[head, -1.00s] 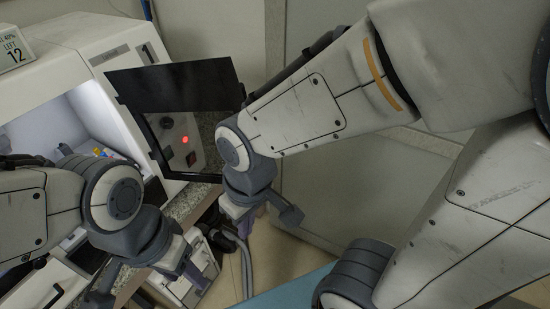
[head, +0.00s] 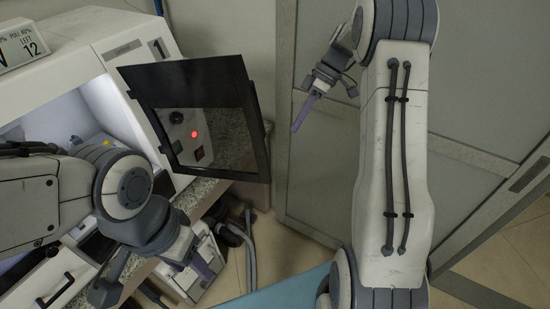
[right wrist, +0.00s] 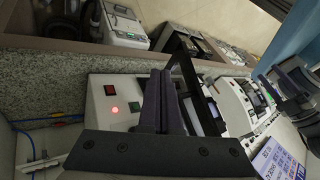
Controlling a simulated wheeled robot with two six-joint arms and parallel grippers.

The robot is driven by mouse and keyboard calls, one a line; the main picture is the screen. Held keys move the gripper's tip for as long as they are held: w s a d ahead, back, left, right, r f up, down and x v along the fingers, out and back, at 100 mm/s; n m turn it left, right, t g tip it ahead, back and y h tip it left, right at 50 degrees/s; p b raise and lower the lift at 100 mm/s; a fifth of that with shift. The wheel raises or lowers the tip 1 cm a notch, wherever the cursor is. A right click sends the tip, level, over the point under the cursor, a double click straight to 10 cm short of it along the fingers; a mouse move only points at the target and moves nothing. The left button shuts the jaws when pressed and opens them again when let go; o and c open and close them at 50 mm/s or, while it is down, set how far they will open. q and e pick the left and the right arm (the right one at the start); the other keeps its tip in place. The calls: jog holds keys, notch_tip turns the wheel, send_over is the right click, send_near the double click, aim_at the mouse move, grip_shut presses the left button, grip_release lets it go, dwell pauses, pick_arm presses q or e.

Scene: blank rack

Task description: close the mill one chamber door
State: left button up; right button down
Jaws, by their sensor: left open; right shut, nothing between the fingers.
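The mill one (head: 122,42) is a white machine marked 1 at the left of the head view, with a lit chamber. Its chamber door (head: 190,82), a dark-framed see-through panel, stands swung open to the right of the chamber. The door frame (right wrist: 206,102) also shows in the right wrist view, beyond my fingers. My right gripper (head: 299,125) is shut and empty, to the right of the door and apart from it in the head view. It fills the middle of the right wrist view (right wrist: 160,75). My left gripper (head: 200,266) is open, low in front of the mill.
A control panel with a red light (head: 194,134) shows through the door. A grey cabinet or wall panel (head: 450,90) stands at the right. Hoses (head: 247,250) and a small white device (head: 178,284) lie below the counter edge (head: 200,193).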

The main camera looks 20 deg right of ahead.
jog(key=s+a+f+p, duration=0.4)
jog(key=a+f+p, duration=0.1)
jog(key=a+f, duration=0.2)
jog(key=shift+s+a+n+p, duration=0.15)
jog(key=shift+a+n+p, duration=0.15)
jog(key=shift+a+p, duration=0.15)
jog(key=shift+a, duration=0.1)
